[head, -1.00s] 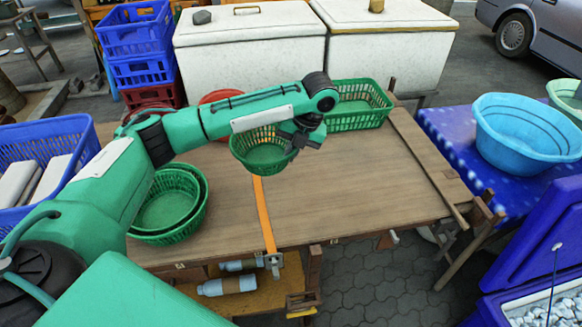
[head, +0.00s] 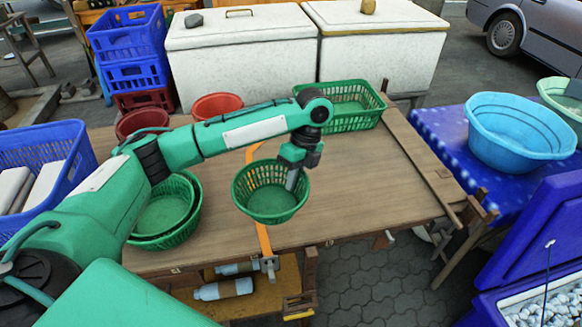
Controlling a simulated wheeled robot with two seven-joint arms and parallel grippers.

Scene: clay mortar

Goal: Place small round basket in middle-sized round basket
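The small round green basket (head: 270,197) hangs from my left gripper (head: 296,178), which is shut on its right rim. The basket is roughly upright over the middle of the wooden table, near the orange strap; I cannot tell its exact height. The middle-sized round green basket appears to be in the nested pair (head: 165,213) on the table's left side, left of the held basket. My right gripper is not in view.
A rectangular green basket (head: 352,105) stands at the table's back right. Red bowls (head: 217,107) stand at the back left, partly behind my arm. A blue crate (head: 42,165) is at the left edge. The wooden table (head: 370,185) is clear on the right.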

